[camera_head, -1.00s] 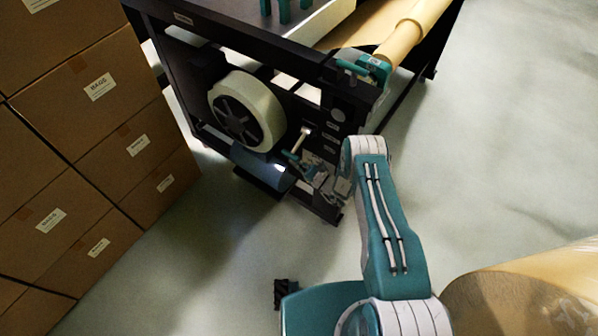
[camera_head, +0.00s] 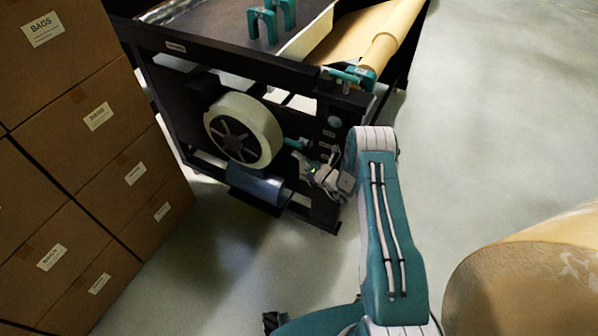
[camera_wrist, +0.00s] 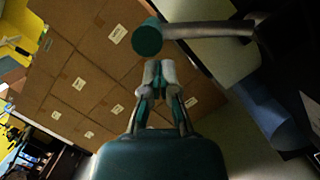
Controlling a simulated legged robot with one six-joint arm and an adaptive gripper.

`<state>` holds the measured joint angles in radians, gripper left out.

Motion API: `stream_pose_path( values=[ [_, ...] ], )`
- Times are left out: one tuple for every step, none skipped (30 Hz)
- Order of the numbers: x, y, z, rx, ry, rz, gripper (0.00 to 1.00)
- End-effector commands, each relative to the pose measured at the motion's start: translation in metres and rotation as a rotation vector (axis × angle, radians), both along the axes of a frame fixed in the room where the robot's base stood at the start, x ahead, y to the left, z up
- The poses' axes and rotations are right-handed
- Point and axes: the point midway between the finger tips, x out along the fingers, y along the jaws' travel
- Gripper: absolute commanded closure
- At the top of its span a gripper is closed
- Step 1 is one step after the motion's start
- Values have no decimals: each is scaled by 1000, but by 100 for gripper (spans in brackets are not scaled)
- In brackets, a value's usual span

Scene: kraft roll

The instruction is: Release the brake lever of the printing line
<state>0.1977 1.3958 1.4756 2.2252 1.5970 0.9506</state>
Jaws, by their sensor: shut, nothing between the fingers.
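The brake lever shows in the wrist view as a grey rod (camera_wrist: 215,29) ending in a round teal knob (camera_wrist: 147,38). In the head view its teal end (camera_head: 293,143) is small, on the front of the dark machine frame beside the pale wheel, and the rest is partly hidden by my gripper. My gripper (camera_head: 310,162) is at the machine's front, just below the lever. In the wrist view my gripper (camera_wrist: 160,73) has its fingertips together, empty, close to the knob; I cannot tell whether they touch it.
The pale wheel (camera_head: 258,127) and a blue-grey roll (camera_head: 262,184) sit left of the lever. Stacked cartons (camera_head: 95,135) stand at the left. A large kraft roll (camera_head: 530,275) is at the lower right. The floor (camera_head: 500,120) on the right is clear.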

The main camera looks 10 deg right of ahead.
Motion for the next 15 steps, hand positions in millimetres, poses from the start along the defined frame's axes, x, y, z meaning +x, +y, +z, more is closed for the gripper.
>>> stream_pose_path(
  values=[
    [1,3,4,8,13,3,100],
    [1,4,5,5,11,3,100],
    [2,4,6,3,11,3,100],
    [2,5,7,2,10,3,100],
    [3,5,8,1,10,4,100],
    [3,6,10,0,10,4,100],
    [3,6,11,-1,9,4,100],
    [4,6,11,-1,9,4,100],
    [4,5,12,-1,9,4,100],
    [4,4,13,0,10,4,100],
    [4,3,13,1,10,3,100],
    [4,2,13,1,10,3,100],
    [5,2,14,2,9,3,100],
    [5,1,14,2,10,3,100],
    [5,0,14,3,9,3,100]
  ],
)
